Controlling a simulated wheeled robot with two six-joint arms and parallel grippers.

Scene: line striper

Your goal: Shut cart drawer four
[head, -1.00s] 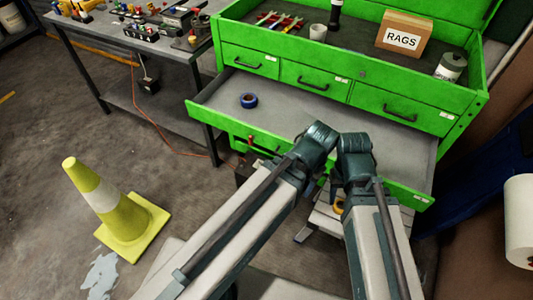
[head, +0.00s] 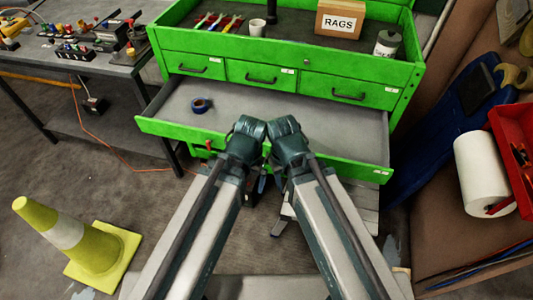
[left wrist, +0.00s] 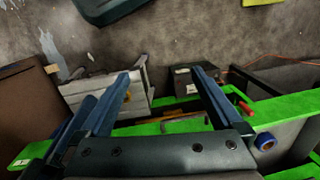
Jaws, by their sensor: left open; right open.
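The wide drawer (head: 290,122) of the green cart (head: 385,72) stands pulled out below a row of three shut small drawers. A blue tape roll (head: 200,105) lies inside it. Its green front also shows in the left wrist view (left wrist: 285,106). Both my forearms reach to the drawer front in the head view. My right gripper (head: 279,183) is mostly hidden below its wrist, in front of the drawer front. My left gripper (left wrist: 165,88) is open and empty in the left wrist view, its two fingers apart over the drawer-front area. Contact with the front cannot be told.
A yellow cone (head: 82,245) stands on the floor at left. A grey workbench (head: 115,90) with small parts is at back left. A grey step stool (head: 345,196) is under the drawer. A paper roll (head: 484,172) and red bin (head: 515,150) are at right.

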